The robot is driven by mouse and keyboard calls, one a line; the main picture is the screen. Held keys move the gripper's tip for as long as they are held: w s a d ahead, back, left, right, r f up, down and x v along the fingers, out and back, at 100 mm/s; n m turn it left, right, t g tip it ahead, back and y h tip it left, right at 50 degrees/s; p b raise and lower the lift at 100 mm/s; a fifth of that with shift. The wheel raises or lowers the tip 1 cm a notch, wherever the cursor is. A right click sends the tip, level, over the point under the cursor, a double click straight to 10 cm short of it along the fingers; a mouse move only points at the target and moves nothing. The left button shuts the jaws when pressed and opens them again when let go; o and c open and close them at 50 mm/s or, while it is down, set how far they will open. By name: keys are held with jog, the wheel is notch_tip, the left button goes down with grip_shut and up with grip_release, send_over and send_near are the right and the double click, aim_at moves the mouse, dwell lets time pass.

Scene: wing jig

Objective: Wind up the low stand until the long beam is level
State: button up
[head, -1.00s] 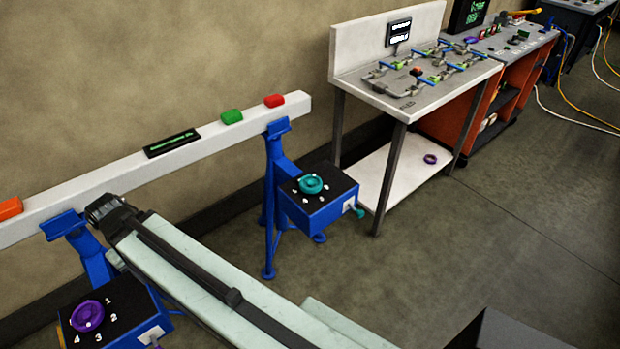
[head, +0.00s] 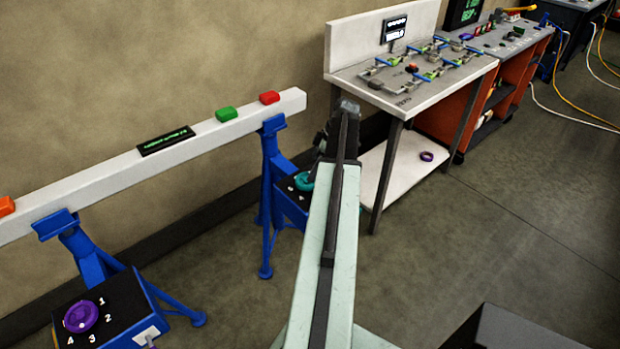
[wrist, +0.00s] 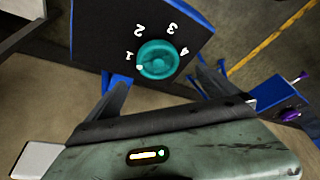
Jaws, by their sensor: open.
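The long white beam (head: 105,180) rests on two blue stands against the wall, with a dark display (head: 166,140) on it; its text is too small to read. The left stand (head: 95,262) has a purple dial (head: 81,316) numbered 1 to 4. The right stand (head: 266,190) has a teal dial, partly hidden behind my arm in the head view. In the wrist view the teal dial (wrist: 157,60) is just beyond my gripper (wrist: 166,92), its white mark near 1. My gripper is open and empty, its fingers apart from the dial. Which stand is low is unclear.

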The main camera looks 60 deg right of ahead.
aim_at(307, 183)
jog(key=shift+s+d, duration=0.3)
jog(key=shift+s, duration=0.05)
jog(key=b+x, duration=0.7)
jog(key=shift+f, duration=0.2)
jog(key=shift+w+a+f, duration=0.1)
jog(key=shift+w+f, duration=0.1)
jog(key=shift+f, duration=0.05)
jog(key=shift+r, duration=0.1)
jog(key=c, duration=1.4)
